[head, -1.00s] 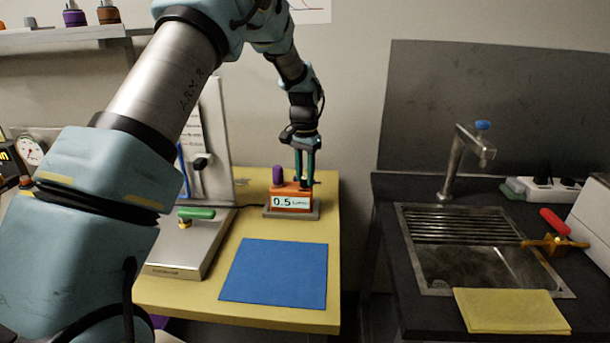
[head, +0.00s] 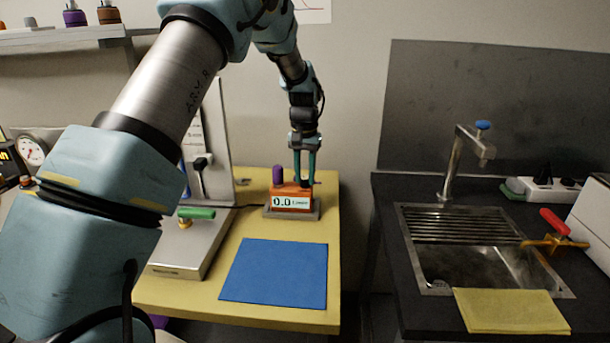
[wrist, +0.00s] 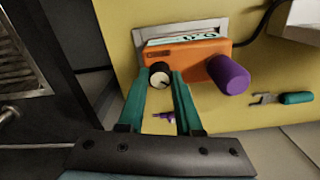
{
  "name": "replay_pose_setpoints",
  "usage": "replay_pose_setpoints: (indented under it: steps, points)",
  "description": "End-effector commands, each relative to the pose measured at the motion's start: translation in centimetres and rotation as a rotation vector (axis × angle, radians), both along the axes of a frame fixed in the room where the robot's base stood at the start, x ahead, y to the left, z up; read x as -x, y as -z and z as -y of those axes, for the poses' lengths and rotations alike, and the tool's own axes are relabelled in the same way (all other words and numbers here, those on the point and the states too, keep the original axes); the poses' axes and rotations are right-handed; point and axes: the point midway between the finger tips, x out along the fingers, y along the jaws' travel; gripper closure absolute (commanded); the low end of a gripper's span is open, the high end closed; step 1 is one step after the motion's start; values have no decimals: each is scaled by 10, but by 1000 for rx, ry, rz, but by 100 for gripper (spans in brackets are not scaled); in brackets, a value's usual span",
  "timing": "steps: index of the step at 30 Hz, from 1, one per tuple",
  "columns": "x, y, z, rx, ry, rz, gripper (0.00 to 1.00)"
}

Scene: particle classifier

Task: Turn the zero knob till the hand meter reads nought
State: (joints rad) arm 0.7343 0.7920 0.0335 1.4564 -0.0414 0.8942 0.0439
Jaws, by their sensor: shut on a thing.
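The hand meter (head: 291,192) is an orange box in a grey stand at the back of the yellow table. Its display (head: 291,202) reads 0.0. It also shows in the wrist view (wrist: 190,60), with its display seen at a steep slant. My gripper (head: 304,182) points down over the meter's right part. In the wrist view, its green fingers (wrist: 161,76) stand one on each side of the knob, shut on it.
A purple cylinder (head: 278,174) stands up from the meter, close to the left of my fingers. A blue mat (head: 275,273) lies in front. A metal apparatus with a green handle (head: 197,213) stands to the left. The sink counter (head: 387,230) is across a gap to the right.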

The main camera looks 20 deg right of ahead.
Motion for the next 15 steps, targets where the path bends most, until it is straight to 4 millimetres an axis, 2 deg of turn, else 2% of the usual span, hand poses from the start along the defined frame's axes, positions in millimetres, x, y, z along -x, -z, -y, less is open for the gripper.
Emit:
replay_pose_setpoints:
  steps: [4,5,12,15]
  points:
    - [0,0,0,0,0,0,100]
    - [0,0,0,0,0,0,64]
    - [0,0,0,0,1,0,37]
    - [0,0,0,0,1,0,36]
